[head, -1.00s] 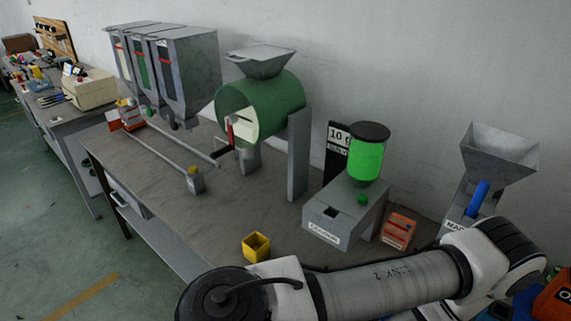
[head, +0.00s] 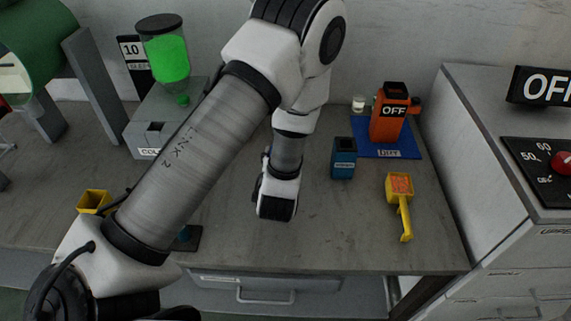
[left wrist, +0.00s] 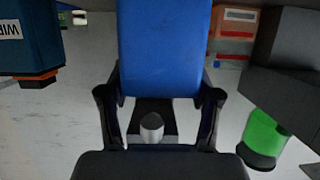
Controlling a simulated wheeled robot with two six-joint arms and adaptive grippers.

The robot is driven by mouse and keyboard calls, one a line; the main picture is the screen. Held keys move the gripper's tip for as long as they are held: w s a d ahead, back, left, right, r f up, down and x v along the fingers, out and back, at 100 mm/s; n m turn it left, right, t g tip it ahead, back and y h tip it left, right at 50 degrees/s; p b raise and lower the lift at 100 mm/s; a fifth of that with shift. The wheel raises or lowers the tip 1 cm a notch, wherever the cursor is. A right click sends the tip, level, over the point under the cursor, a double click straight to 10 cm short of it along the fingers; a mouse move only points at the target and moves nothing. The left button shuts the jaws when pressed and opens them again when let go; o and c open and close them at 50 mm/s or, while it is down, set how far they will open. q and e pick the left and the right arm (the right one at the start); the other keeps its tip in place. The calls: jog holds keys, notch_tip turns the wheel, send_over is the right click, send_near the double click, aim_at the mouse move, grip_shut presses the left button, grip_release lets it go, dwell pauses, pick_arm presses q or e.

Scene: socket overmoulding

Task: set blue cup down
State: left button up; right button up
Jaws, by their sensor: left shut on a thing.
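The blue cup (left wrist: 164,45) fills the upper middle of the left wrist view. My left gripper (left wrist: 160,95) is shut on it, with one dark finger on each side. In the head view my left arm reaches over the bench, and its wrist hangs left of the blue box. The gripper's fingers and the cup are hidden behind the arm there, so I cannot tell whether the cup touches the bench. My right gripper is in neither view.
The blue wipes box (head: 343,158), a yellow scoop (head: 401,205) and an orange OFF unit on a blue mat (head: 390,150) stand to the right. Bare bench lies at front centre.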

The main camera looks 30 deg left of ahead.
pick_arm(q)
jog(key=f, duration=0.1)
jog(key=w+f, duration=0.1)
jog(key=f+p, duration=0.1)
jog(key=shift+w+f, duration=0.25)
jog(key=shift+f, duration=0.15)
jog(key=shift+s+f+b, duration=0.1)
jog(key=shift+f+b, duration=0.05)
jog(key=shift+b, duration=0.15)
jog(key=o, duration=1.1)
jog(key=shift+d+r+p, duration=0.1)
jog(key=shift+r+p, duration=0.25)
jog(key=p+v, duration=0.8)
jog(key=v, duration=0.3)
jog(key=shift+s+d, duration=0.1)
jog(key=shift+s, duration=0.3)
